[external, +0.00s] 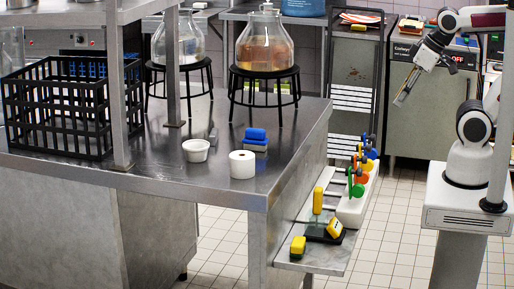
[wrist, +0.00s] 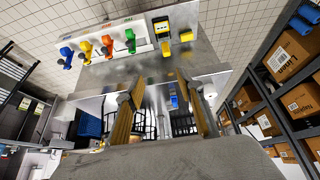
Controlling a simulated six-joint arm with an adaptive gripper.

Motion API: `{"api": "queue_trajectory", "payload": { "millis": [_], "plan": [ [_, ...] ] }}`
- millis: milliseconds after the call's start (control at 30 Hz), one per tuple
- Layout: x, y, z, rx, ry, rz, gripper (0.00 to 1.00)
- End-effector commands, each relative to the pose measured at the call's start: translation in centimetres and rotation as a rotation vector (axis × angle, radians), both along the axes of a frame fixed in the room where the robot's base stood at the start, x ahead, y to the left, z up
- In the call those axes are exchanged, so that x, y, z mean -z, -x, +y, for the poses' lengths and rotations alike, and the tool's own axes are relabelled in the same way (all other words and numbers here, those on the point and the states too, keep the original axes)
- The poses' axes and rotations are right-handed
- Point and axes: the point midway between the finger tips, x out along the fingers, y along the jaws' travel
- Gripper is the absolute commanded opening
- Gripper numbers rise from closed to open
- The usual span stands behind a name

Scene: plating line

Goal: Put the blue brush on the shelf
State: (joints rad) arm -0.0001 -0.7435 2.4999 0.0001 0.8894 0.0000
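The blue brush (external: 256,134) is a small block with a blue top, lying on the steel table (external: 190,165) behind a white roll. A small blue thing, probably the same brush, shows far off between my fingers in the wrist view (wrist: 173,101). The low steel shelf (external: 290,258) runs along the table's right side. It also shows upside down at the top of the wrist view (wrist: 205,57). My gripper (external: 401,99) is raised right of the table and shelf, far from the brush. Its fingers are apart and empty in the wrist view (wrist: 163,107).
A white roll (external: 242,165) and white bowl (external: 196,150) stand near the brush. A black crate (external: 57,110), glass jars on stools (external: 264,72) and posts crowd the table.

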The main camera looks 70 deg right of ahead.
Motion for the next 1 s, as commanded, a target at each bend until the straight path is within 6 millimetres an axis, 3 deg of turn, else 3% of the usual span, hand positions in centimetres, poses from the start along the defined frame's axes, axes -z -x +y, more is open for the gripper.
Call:
{"api": "queue_trajectory", "payload": {
  "millis": [267, 1000],
  "plan": [
    [0.2, -3.6, 0.1, -0.002, -0.002, -0.048, 0.38],
    [2.5, -19.3, 0.7, -0.005, -0.012, -0.312, 0.38]
  ]
}}
